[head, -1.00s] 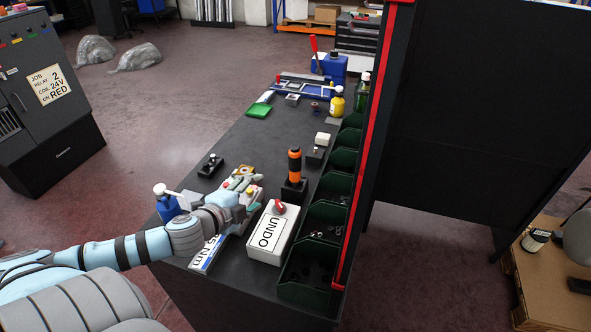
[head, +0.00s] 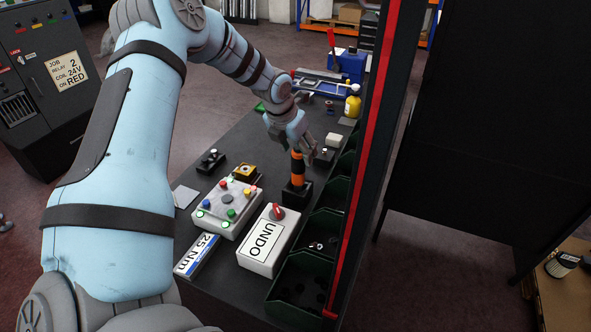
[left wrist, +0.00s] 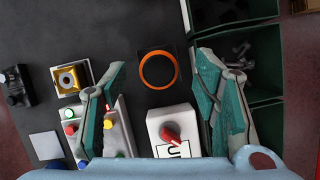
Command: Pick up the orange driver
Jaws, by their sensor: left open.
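The orange driver (head: 298,172), with black bands, stands upright in a black square holder (head: 296,193) on the dark table. My left gripper (head: 296,139) is open just above the driver's top and a little beyond it. In the left wrist view the driver (left wrist: 158,70) shows end-on as a dark disc with an orange ring. It lies between the lines of the two spread fingers of my left gripper (left wrist: 159,62), with nothing held. I cannot tell whether a finger touches it. My right gripper is not in view.
A white UNDO box (head: 267,245) with a red knob and a button panel (head: 227,205) stand nearer. Green bins (head: 298,285) line the right edge beside a red-edged dark post (head: 375,150). A yellow bottle (head: 353,103) stands behind.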

